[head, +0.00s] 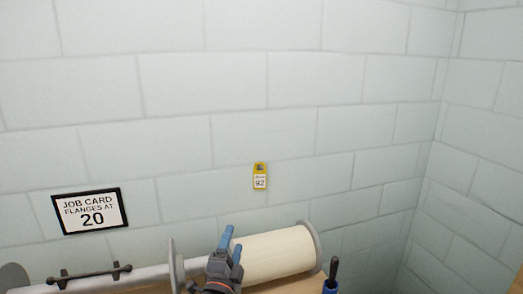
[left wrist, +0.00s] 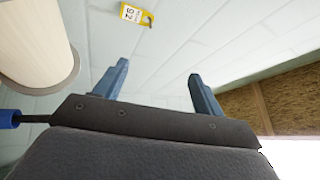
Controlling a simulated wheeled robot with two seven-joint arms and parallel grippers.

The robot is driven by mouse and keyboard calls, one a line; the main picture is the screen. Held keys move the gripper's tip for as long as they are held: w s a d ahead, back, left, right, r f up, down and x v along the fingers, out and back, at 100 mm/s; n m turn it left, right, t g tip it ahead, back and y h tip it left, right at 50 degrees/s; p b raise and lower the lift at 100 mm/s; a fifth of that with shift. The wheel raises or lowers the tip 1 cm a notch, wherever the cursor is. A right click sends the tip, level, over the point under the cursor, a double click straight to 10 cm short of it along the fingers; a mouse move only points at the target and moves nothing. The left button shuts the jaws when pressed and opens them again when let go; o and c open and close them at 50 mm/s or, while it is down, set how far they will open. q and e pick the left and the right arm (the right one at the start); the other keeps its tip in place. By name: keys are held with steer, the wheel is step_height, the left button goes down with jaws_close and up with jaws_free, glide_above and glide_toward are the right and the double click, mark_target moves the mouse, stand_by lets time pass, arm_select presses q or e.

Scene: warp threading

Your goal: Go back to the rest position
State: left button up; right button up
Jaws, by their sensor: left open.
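My left gripper (head: 231,246) is at the bottom middle of the head view, in front of the cream roll (head: 272,254). In the left wrist view, its two blue fingers (left wrist: 156,88) are spread apart with nothing between them. The cream roll also shows at the upper left of that view (left wrist: 36,38). My right gripper is in neither view.
A yellow tag (head: 260,177) reading 92 hangs on the pale block wall. A framed job card (head: 90,210) reads "FLANGES AT 20". A grey bar (head: 145,276) with a disc flange (head: 175,266) runs left of the roll. A blue-handled tool (head: 331,276) stands to the right.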

arm_select(q)
steer(key=s+a+f+n+g+y, duration=0.1)
steer(key=s+a+f+n+g, duration=0.2)
steer(key=f, duration=0.4)
steer(key=s+a+f+n+g+y, duration=0.2)
steer(key=s+a+f+n+g, duration=0.1)
steer(key=f, duration=0.4)
steer(key=s+a+f+n+g+y, duration=0.2)
steer(key=s+a+f+n+g, duration=0.1)
steer(key=s+f, duration=0.4)
steer(key=shift+a+f+n, duration=0.25)
steer(key=shift+a+n, duration=0.65)
steer(key=shift+n, duration=0.3)
steer(key=s+a+f+n+g, duration=0.25)
steer(key=s+f+g, duration=0.2)
steer(key=s, duration=0.55)
steer(key=s+a+f+n+g, duration=0.1)
steer(key=s+f+n+g, duration=0.3)
steer(key=s, duration=0.7)
step_height(320, 180, down, 24)
steer(key=w+d+m+g+h, duration=0.1)
steer(key=w+d, duration=0.1)
steer(key=s+f, duration=0.3)
steer(key=f, duration=0.7)
steer(key=s+d+f+g, duration=0.1)
steer(key=s+f, duration=0.2)
steer(key=f, duration=0.8)
steer(key=shift+s+f, duration=0.25)
steer(key=shift+s, duration=0.15)
